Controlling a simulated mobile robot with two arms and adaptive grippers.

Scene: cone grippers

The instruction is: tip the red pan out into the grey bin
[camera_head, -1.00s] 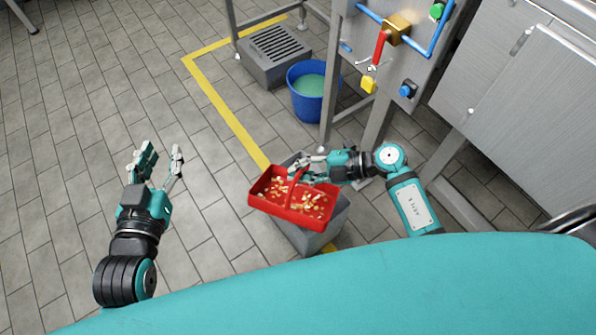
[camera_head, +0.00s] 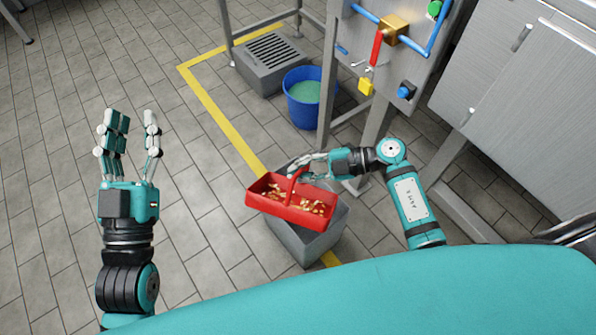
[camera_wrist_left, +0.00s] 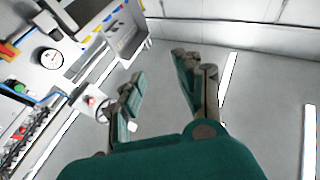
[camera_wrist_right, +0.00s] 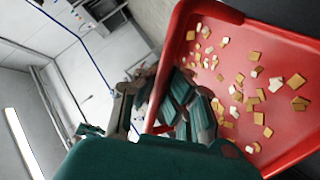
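The red pan (camera_head: 262,202) is a shallow tray with an arched handle, and small tan and yellow scraps lie in it. It is held above the grey bin (camera_head: 308,246), slightly tilted, and hides much of the bin's opening. My right gripper (camera_head: 296,172) is shut on the pan's handle. The right wrist view shows the pan's inside (camera_wrist_right: 232,60) with scraps spread over it, and my fingers (camera_wrist_right: 180,108) beside its edge. My left gripper (camera_head: 132,118) is raised at the left, open and empty; its spread fingers also show in the left wrist view (camera_wrist_left: 165,95).
A blue bucket (camera_head: 304,112) with greenish content and a grey grated block (camera_head: 268,62) stand behind the bin. A steel panel with a red lever (camera_head: 376,48) and blue pipes rises at the right. A yellow line (camera_head: 222,122) crosses the tiled floor. The left floor is clear.

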